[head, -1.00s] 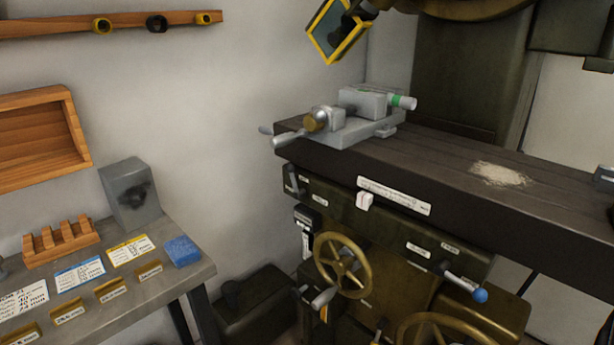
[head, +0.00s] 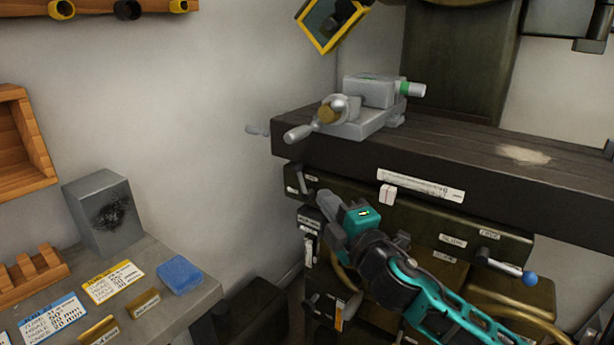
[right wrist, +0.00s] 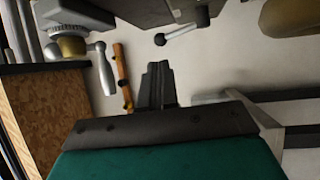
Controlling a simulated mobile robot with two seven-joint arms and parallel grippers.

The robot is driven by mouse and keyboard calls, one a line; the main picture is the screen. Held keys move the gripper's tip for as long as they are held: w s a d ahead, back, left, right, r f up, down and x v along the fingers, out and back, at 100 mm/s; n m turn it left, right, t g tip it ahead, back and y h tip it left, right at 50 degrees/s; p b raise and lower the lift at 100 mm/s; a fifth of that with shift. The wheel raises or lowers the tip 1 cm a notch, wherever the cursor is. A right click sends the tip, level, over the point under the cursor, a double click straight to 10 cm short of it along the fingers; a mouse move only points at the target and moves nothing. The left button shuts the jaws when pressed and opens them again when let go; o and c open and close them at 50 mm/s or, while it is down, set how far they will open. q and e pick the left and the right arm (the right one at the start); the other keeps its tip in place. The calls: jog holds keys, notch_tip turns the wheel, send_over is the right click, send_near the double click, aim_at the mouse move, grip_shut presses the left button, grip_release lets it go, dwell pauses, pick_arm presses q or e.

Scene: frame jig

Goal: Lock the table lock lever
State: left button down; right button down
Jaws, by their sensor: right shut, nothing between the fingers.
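My right gripper (head: 328,205) is shut and empty, in front of the left part of the dark machine's front, below the table edge. Its closed fingers also show in the right wrist view (right wrist: 157,80). A small dark lever (head: 301,180) is on the left end of the machine's front, just up and left of the fingertips and apart from them. In the right wrist view a short lever with a dark ball end (right wrist: 175,34) lies beyond the fingertips. Another lever with a blue knob (head: 512,268) is farther right. I cannot read which label names the table lock. My left gripper is not in view.
The machine table (head: 450,155) overhangs above my gripper and carries a grey vise (head: 365,120). My right arm covers most of the brass handwheel. A workbench (head: 205,300) with a blue block (head: 181,275) stands at left. The gap between bench and machine is partly free.

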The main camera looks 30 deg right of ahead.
aim_at(300, 170)
jog(key=w, duration=0.5)
jog(key=w+d+r, duration=0.1)
jog(key=w, duration=0.2)
jog(key=shift+r+p, duration=0.1)
jog(key=shift+p, duration=0.3)
jog(key=shift+w, duration=0.3)
jog(key=shift+w+a, duration=0.1)
